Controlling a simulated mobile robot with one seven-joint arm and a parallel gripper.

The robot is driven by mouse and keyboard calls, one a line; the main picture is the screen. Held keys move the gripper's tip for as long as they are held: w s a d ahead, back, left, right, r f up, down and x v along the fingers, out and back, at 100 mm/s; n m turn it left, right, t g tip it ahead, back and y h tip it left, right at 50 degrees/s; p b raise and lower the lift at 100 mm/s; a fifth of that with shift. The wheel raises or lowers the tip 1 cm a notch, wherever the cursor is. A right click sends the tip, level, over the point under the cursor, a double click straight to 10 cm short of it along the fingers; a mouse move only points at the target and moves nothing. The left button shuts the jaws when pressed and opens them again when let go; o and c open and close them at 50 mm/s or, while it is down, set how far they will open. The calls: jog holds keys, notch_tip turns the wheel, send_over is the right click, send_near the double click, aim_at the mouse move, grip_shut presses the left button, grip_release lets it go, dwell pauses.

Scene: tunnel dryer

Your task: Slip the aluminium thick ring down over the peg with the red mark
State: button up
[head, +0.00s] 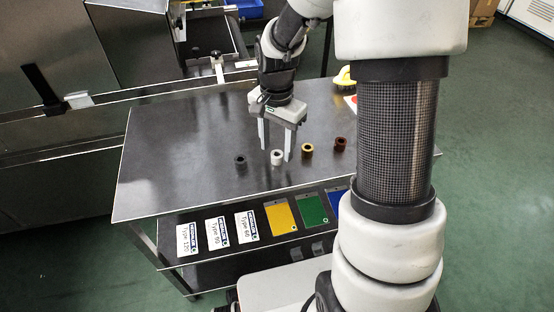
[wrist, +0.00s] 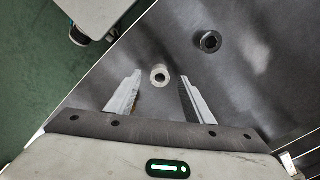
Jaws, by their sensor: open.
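The aluminium thick ring (head: 277,160), short and pale silver, stands on the dark metal table. It also shows in the wrist view (wrist: 160,84), its hole facing the camera. My gripper (head: 277,154) is open and points down over this ring, one finger to each side of it in the picture. In the wrist view the ring shows between the two fingertips, apart from both; the exact height gap is hard to tell. I cannot make out a peg with a red mark. A small red patch (head: 352,101) on a white piece shows at the right, partly hidden by my arm.
A dark grey ring (head: 240,161) stands left of the aluminium ring; a brass-coloured ring (head: 307,150) and a brown ring (head: 341,144) stand to its right. A yellow object (head: 344,78) lies at the back right. The table's left part is clear. Labelled cards lie on a lower shelf.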

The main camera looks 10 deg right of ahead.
notch_tip(320, 180, down, 2)
jog(key=shift+f, duration=0.2)
jog(key=shift+r, duration=0.1)
jog(key=c, duration=1.1)
